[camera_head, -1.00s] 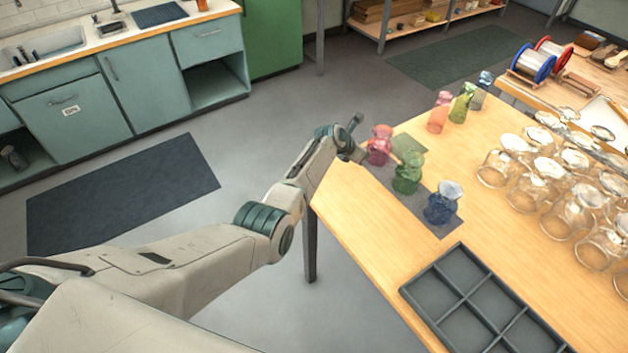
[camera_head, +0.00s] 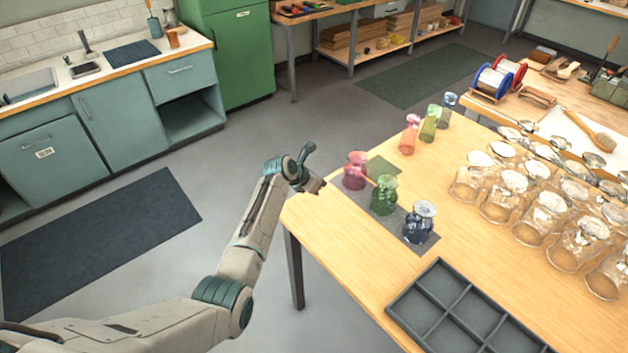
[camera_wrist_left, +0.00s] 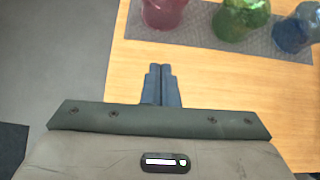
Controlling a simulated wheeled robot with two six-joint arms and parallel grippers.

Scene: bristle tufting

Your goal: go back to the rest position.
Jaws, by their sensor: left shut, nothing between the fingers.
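My left gripper (camera_head: 318,186) is over the left edge of the wooden table (camera_head: 335,240) in the head view, beside the pink glass jar (camera_head: 355,170). In the left wrist view its two fingers (camera_wrist_left: 161,72) are together with nothing between them. The pink jar (camera_wrist_left: 164,12), a green jar (camera_wrist_left: 240,18) and a blue jar (camera_wrist_left: 296,30) stand beyond the fingertips, apart from them, on a grey mat (camera_wrist_left: 205,42). In the head view the green jar (camera_head: 384,195) and blue jar (camera_head: 419,222) stand in a row with the pink one. My right gripper is not in view.
A dark divided tray (camera_head: 440,270) lies at the table's near edge. Several clear glass jars (camera_head: 545,215) stand on the right. More coloured jars (camera_head: 428,123) stand at the back. Open floor (camera_head: 225,150) lies left of the table, before the sink cabinets (camera_head: 110,120).

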